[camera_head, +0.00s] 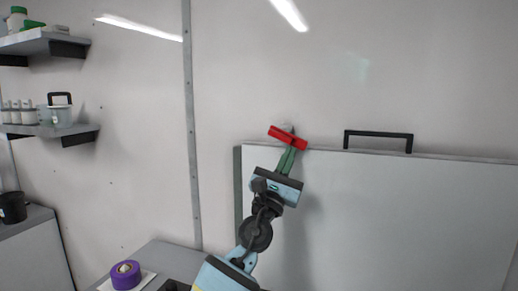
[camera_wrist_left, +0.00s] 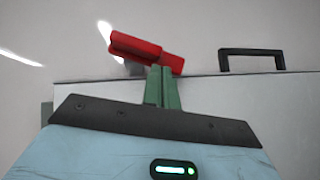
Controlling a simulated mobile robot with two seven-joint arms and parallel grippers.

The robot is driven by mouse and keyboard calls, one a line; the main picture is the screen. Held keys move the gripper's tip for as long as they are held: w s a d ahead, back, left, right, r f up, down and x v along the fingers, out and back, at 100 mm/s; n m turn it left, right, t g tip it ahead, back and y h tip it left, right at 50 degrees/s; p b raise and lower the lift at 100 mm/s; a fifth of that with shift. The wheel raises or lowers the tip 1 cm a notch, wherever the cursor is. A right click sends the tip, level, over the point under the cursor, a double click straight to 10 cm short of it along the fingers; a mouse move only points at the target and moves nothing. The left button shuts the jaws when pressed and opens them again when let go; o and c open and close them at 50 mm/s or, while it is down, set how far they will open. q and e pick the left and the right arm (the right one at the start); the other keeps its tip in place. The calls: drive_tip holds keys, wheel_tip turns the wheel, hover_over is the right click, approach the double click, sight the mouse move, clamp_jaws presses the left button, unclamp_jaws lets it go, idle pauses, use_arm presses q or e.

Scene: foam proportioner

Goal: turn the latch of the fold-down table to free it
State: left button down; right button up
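The red latch (camera_head: 288,137) is a bar on the wall at the top edge of the fold-down table (camera_head: 400,215), near its left corner. It is tilted, its left end higher than its right. It also shows in the left wrist view (camera_wrist_left: 135,46). The table panel stands upright against the wall. My left gripper (camera_head: 289,150) has its green fingers side by side with only a thin line between them; in the left wrist view their tips (camera_wrist_left: 161,70) meet the latch. The latch partly hides the tips, so exact contact is unclear. My right gripper is not in view.
A black handle (camera_head: 378,135) stands on the table's top edge, right of the latch. Shelves (camera_head: 48,131) with containers hang at the left. A purple roll (camera_head: 126,274) lies on a low surface at the bottom left. The wall above the latch is clear.

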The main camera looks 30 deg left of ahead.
use_arm(q)
drive_tip(key=n+y, duration=0.2)
drive_tip(key=d+n+y, duration=0.1)
drive_tip(key=n, duration=0.1)
drive_tip(key=shift+w+r+y, duration=0.15)
drive_tip(key=shift+r+y, duration=0.15)
drive_tip(key=shift+y, duration=0.1)
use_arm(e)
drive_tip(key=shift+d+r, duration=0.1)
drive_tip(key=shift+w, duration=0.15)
use_arm(q)
drive_tip(key=shift+w+d, duration=0.1)
drive_tip(key=shift+w, duration=0.05)
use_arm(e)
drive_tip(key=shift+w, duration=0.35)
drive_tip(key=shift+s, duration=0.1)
